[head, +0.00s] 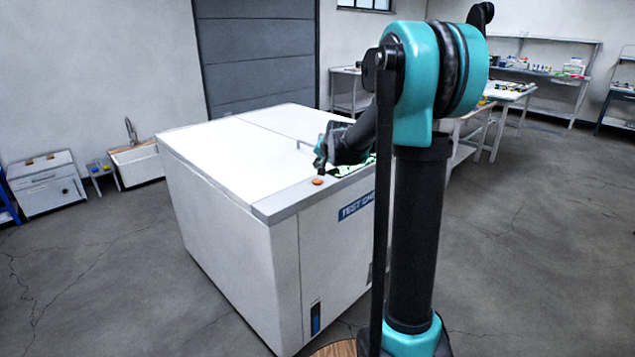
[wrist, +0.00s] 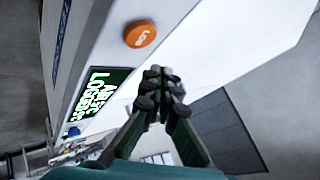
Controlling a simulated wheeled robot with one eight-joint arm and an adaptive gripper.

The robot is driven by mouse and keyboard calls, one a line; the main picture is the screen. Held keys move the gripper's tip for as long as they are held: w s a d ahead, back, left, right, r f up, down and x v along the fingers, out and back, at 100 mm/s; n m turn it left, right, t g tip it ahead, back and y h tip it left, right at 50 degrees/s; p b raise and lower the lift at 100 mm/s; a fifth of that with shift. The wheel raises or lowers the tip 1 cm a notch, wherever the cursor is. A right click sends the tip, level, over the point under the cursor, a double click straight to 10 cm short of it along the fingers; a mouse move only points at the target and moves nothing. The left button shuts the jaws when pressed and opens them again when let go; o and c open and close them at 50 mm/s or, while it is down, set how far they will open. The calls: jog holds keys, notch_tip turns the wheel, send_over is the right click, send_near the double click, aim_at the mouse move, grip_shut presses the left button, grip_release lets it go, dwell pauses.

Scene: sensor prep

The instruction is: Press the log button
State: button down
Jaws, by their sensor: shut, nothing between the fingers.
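The log button (wrist: 140,34) is a round orange button with white lettering, set on the grey strip of a white test cabinet (head: 215,160). It also shows in the head view (head: 317,181), near the cabinet's front top edge. In the wrist view my gripper (wrist: 162,72) is shut and empty, its fingertips below the button in the picture and apart from it. In the head view my gripper (head: 319,160) is above the cabinet top, close beside the button. My arm hides part of the cabinet's right side.
A small dark display (wrist: 97,97) with pale green text sits beside the button on the same strip. The cabinet's white top is mostly clear. Tables with small items (head: 510,88) stand at the back right.

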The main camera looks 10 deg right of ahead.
jog(key=shift+r, duration=1.15)
